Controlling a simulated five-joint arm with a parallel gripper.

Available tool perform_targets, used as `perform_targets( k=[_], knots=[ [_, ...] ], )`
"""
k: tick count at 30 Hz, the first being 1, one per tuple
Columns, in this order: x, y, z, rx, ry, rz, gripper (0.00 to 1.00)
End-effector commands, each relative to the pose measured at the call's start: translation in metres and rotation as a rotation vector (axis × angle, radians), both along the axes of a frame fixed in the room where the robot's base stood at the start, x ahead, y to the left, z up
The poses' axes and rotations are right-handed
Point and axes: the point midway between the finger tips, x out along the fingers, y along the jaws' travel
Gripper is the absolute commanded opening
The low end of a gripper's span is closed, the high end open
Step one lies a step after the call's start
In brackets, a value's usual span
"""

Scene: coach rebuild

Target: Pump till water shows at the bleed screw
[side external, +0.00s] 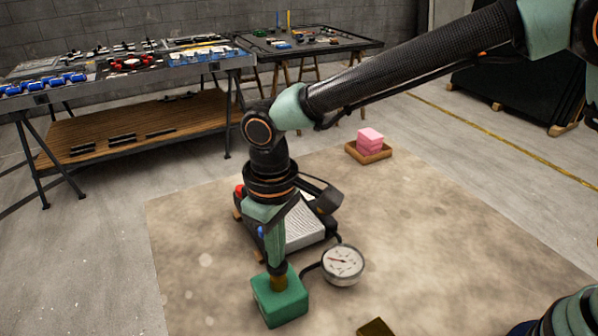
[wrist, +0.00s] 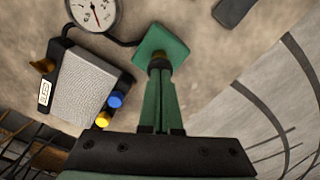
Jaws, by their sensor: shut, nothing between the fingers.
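A green pump block (side external: 280,302) stands on the mat with a short brass-brown plunger (side external: 278,283) on top; the block also shows in the wrist view (wrist: 172,45). My gripper (side external: 276,264) points down with its fingers together, at the plunger's top; it also shows in the wrist view (wrist: 160,72). Whether it touches the plunger I cannot tell. No water is visible.
A round white gauge (side external: 342,262) sits right of the pump, joined by a black hose. A pink block stack (side external: 370,139) sits in a wooden tray (side external: 368,155) farther back. A dark block (side external: 376,328) lies at the front edge. The mat's right side is mostly clear.

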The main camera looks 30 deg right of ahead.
Motion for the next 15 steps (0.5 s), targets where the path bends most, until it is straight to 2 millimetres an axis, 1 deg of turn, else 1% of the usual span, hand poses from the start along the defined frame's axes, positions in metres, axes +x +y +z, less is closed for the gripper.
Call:
perform_targets(
  k=[8, 15],
  knots=[
    [-0.0006, -0.0006, -0.0113, -0.002, 0.002, 0.0, 0.0],
    [-0.0005, -0.0005, -0.0108, -0.002, 0.002, 0.0, 0.0]
  ],
)
